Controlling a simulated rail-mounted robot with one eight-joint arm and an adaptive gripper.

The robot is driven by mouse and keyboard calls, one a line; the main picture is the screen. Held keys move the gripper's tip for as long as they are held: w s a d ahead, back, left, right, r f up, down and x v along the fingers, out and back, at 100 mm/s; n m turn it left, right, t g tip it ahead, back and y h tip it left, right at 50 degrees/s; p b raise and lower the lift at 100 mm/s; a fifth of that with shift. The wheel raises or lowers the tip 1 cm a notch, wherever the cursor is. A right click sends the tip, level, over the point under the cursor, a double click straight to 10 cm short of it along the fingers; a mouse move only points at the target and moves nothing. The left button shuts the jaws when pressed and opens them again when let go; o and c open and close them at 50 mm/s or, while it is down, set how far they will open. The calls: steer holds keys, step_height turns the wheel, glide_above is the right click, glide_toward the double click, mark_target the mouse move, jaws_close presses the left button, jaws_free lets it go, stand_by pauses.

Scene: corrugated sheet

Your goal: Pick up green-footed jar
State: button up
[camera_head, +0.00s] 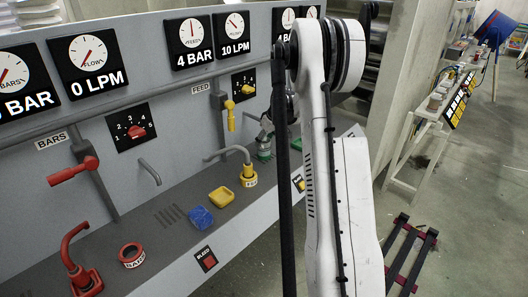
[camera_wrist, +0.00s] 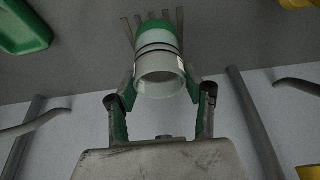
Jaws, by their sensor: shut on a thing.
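The green-footed jar (camera_wrist: 158,66) is in the upper middle of the wrist view, pale grey-white with a green band towards its far end and dark rings round its middle. My gripper (camera_wrist: 162,86) is shut on it, with one green-padded finger at each side of its near rim. In the head view the jar's green part (camera_head: 264,154) shows small, just left of my white arm. My gripper (camera_head: 266,124) is partly hidden there by the arm. I cannot tell from these views whether the jar touches the surface.
A green piece (camera_wrist: 22,26) lies at upper left in the wrist view. Spouts and valve handles stick out from the panel.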

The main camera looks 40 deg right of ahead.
jaws_close()
steer(key=shift+r, duration=0.15)
